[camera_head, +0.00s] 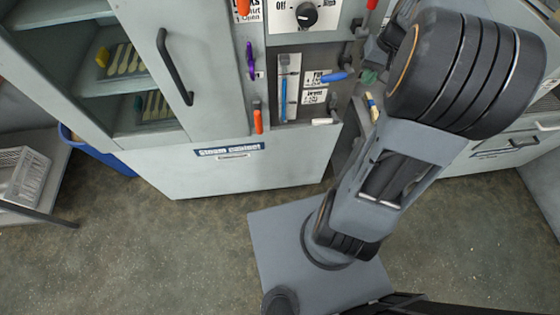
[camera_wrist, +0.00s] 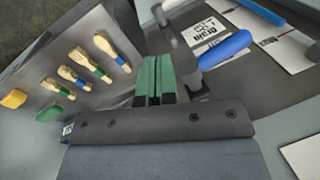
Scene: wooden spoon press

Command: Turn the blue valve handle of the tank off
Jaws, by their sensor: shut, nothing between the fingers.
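The blue valve handle (camera_head: 334,77) sticks out sideways from the front panel of the steam cabinet, beside small printed labels. In the wrist view the blue handle (camera_wrist: 225,50) lies to the right of my fingers, close to them. My gripper (camera_head: 370,76) has green fingertips and is just right of the handle in the head view. In the wrist view my gripper (camera_wrist: 154,70) has its fingers together with nothing held. A gap seems to show between fingers and handle; whether they touch is hard to tell.
A white handle (camera_head: 324,121) sits below the blue one. A vertical blue gauge strip (camera_head: 284,100), an orange handle (camera_head: 258,118) and a purple handle (camera_head: 250,62) are to the left.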

